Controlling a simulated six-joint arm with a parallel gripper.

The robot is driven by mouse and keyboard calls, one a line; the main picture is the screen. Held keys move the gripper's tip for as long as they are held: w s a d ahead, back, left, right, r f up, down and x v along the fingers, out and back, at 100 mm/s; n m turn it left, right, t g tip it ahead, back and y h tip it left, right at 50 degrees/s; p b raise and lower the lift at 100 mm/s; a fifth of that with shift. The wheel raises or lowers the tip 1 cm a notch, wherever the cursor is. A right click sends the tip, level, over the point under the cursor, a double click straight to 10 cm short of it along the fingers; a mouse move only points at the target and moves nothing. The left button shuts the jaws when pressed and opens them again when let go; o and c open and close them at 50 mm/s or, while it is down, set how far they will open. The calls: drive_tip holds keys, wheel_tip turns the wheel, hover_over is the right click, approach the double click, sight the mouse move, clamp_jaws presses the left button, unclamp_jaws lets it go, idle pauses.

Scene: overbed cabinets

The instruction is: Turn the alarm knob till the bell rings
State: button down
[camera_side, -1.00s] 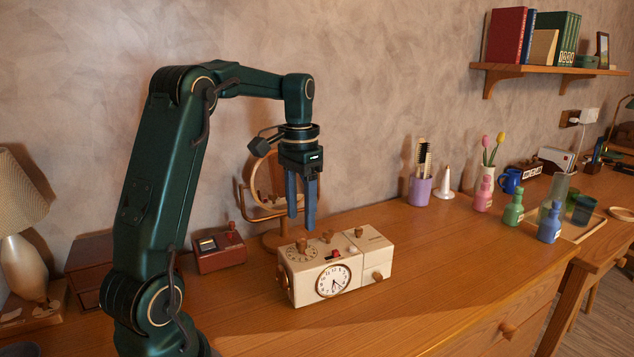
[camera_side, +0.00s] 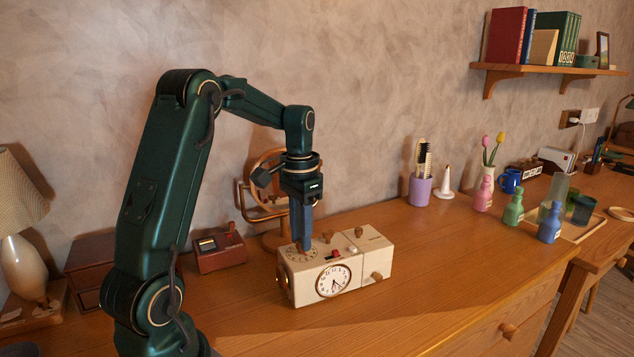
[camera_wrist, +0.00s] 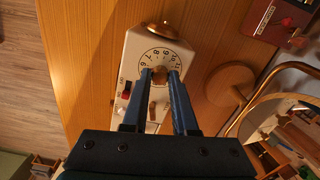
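The cream alarm clock box (camera_side: 362,287) stands on the wooden desk, with a round clock face (camera_side: 334,281) on its front. On its top left is a numbered dial, which also shows in the wrist view (camera_wrist: 157,56). The wooden alarm knob (camera_wrist: 158,74) sits at the dial's centre. My gripper (camera_side: 302,243) points straight down over this dial. In the wrist view its two blue fingers (camera_wrist: 160,76) stand on either side of the knob, with their tips at its height. I cannot tell whether they press on it. The knob is partly hidden by the fingers.
More wooden knobs and a red piece (camera_side: 334,254) sit on the box top near the fingers. A brass bell (camera_wrist: 160,29) is on the box's end. A red-brown box (camera_side: 220,250) and a round-framed stand (camera_side: 270,207) are behind. The desk in front is clear.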

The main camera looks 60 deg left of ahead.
drive_tip(key=shift+m, duration=1.1)
drive_tip(key=c, duration=0.7)
unclamp_jaws()
drive_tip(key=shift+r, duration=2.6)
